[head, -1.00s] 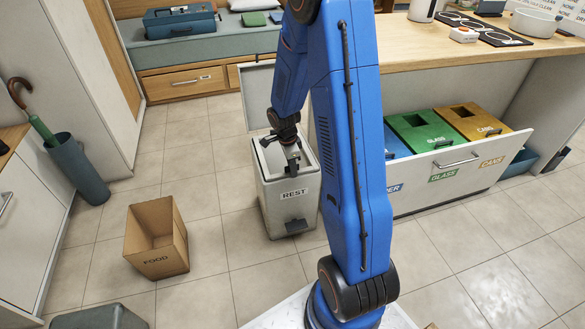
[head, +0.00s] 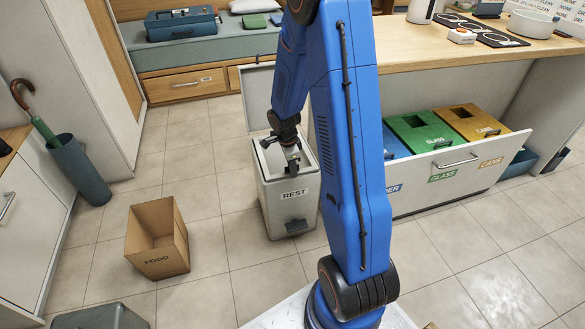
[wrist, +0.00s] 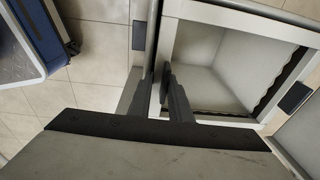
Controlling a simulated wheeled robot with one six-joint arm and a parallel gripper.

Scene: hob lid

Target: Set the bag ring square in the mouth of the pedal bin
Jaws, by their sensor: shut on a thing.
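The pedal bin (head: 290,205), pale grey and marked REST, stands upright on the floor with its lid raised behind it. My gripper (head: 291,161) is over its mouth in the head view. In the wrist view my gripper (wrist: 157,95) has its fingers astride the near side of a pale square frame, which I take to be the bag ring (wrist: 240,14). It is shut on that side. The ring lies at the bin's mouth, and a dark, wavy-edged gap shows along its far side. My gripper's body hides the lower part, so I cannot tell whether the ring is fully level.
A cardboard FOOD box (head: 157,255) stands left of the bin. An open drawer (head: 450,175) with coloured sorting bins is at the right under the counter. An umbrella stand (head: 77,170) is at the far left. Tiled floor between the box and the bin is clear.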

